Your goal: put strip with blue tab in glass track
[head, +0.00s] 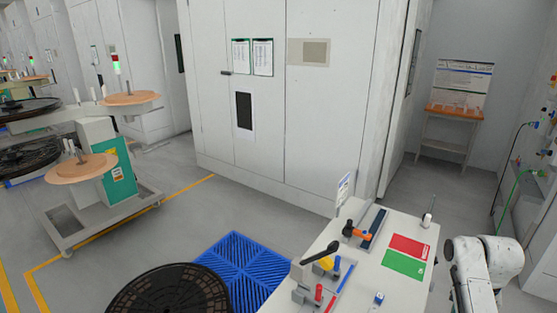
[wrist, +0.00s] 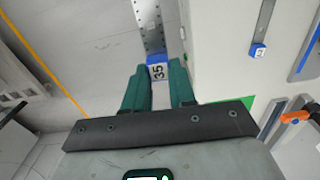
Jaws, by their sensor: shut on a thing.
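In the wrist view my gripper (wrist: 160,88) is shut on the blue tab (wrist: 158,71), which carries a white label reading "35". A grey perforated strip (wrist: 150,22) runs from this tab to the top edge, and its far end is out of view. The strip hangs over the floor, beside the white bench. My gripper is not visible in the head view. On the bench in the head view are a dark blue track (head: 375,226) with an orange-handled clamp (head: 361,235) and a blue track (head: 341,287). I cannot tell which is the glass track.
Another blue tab (wrist: 258,51) sits at the end of a dark strip in the wrist view. A red card (head: 410,246) and a green card (head: 403,264) lie on the bench. A black-handled lever (head: 320,252) stands up. A blue pallet (head: 243,270) and a black reel (head: 170,292) are left.

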